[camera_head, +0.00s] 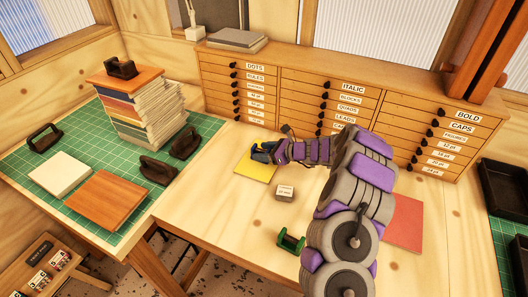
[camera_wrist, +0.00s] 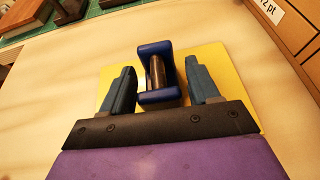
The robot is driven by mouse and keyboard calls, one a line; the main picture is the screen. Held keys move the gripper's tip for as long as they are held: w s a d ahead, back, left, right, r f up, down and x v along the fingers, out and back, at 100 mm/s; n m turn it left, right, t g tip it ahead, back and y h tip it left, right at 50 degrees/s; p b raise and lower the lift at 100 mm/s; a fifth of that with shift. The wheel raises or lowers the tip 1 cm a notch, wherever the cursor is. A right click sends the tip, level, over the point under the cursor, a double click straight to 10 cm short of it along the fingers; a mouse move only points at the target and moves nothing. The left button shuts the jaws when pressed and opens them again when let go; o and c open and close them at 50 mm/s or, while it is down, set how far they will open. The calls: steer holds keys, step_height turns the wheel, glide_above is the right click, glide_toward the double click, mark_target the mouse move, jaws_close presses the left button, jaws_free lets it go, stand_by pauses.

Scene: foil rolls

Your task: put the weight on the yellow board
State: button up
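The yellow board (camera_head: 255,172) lies flat on the wooden table, and it also shows in the wrist view (camera_wrist: 232,75). A blue weight with a dark handle bar (camera_wrist: 157,76) is on the yellow board in the wrist view. My gripper (camera_wrist: 161,72) is low over the board, with one finger on each side of the blue weight. The fingers are spread, with narrow gaps to its sides. In the head view my gripper (camera_head: 263,152) reaches the board's far edge, and I cannot clearly separate the weight from the fingers there.
A green weight (camera_head: 290,242) and a small labelled block (camera_head: 285,193) sit near my arm. A red board (camera_head: 403,222) lies at right. Drawer cabinets (camera_head: 330,103) stand behind. Black weights (camera_head: 158,170), boards and a paper stack (camera_head: 150,110) occupy the green mat at left.

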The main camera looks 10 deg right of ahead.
steer(key=shift+o, duration=1)
steer(key=shift+d, duration=0.15)
steer(key=p+v, duration=0.2)
steer(key=v, duration=1)
steer(key=s+a+r+n+g+y, duration=0.1)
steer(key=s+a+r+n+g, duration=0.1)
steer(key=s+a+r+n, duration=0.3)
steer(key=s+a+r+n+g, duration=0.2)
steer(key=a+r+n, duration=0.15)
steer(key=a, duration=0.45)
steer(key=s+a+r+n+g+h, duration=0.1)
steer(key=s+a+r+n+g, duration=0.2)
steer(key=s, duration=0.4)
steer(key=s+a+r+n+g+h, duration=0.1)
steer(key=s+a+r+n, duration=0.1)
steer(key=s+a+n, duration=0.3)
steer(key=s+d+n+h, duration=0.3)
steer(key=s, duration=0.6)
steer(key=s+d+n+g+h, duration=0.1)
steer(key=s+d+n+h, duration=0.2)
steer(key=s, duration=0.6)
steer(key=s+d+n+g+h, duration=0.1)
steer(key=s+d+n+h, duration=0.2)
steer(key=s, duration=0.7)
steer(key=shift+d+r+h, duration=0.2)
steer(key=shift+d+h, duration=0.1)
steer(key=shift+d, duration=0.55)
